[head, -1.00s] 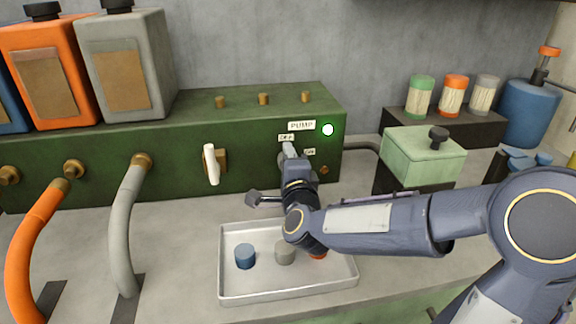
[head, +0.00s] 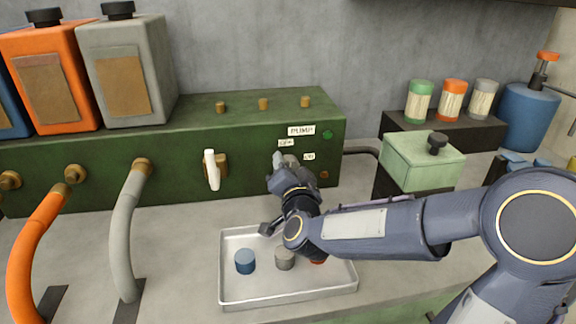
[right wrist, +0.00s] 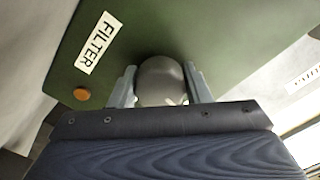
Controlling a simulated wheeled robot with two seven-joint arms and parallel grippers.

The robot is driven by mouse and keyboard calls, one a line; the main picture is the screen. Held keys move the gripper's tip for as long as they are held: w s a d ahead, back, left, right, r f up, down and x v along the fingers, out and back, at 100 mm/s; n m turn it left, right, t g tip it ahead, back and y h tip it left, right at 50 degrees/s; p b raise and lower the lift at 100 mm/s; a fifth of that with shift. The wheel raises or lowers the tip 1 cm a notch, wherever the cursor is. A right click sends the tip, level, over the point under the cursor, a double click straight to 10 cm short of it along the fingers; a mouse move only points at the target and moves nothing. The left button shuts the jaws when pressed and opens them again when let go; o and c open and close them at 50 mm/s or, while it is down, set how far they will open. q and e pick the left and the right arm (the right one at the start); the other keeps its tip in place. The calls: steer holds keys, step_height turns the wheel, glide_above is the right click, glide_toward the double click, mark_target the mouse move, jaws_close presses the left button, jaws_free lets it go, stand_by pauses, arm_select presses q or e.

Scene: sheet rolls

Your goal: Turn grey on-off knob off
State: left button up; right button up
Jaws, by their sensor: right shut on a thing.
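The grey knob (right wrist: 160,82) sits on the front of the green panel box (head: 100,165). In the right wrist view it stands between the two fingers of my right gripper (right wrist: 162,88), which is shut on it. In the head view my right gripper (head: 286,163) is turned at the panel and mostly hides the knob. A small round lamp (head: 327,135) above and right of the knob is dark green, unlit. Small white labels (head: 301,130) surround the knob. My left gripper is not in view.
A white lever handle (head: 211,170) is on the panel left of the knob. A metal tray (head: 230,288) with small coloured caps lies below my right wrist. Orange (head: 28,245) and grey (head: 122,235) hoses stand at left. A pale green lidded box (head: 422,160) stands at right.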

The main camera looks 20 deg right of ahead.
steer(key=shift+n, duration=0.5)
steer(key=shift+f, duration=0.1)
steer(key=o, duration=1)
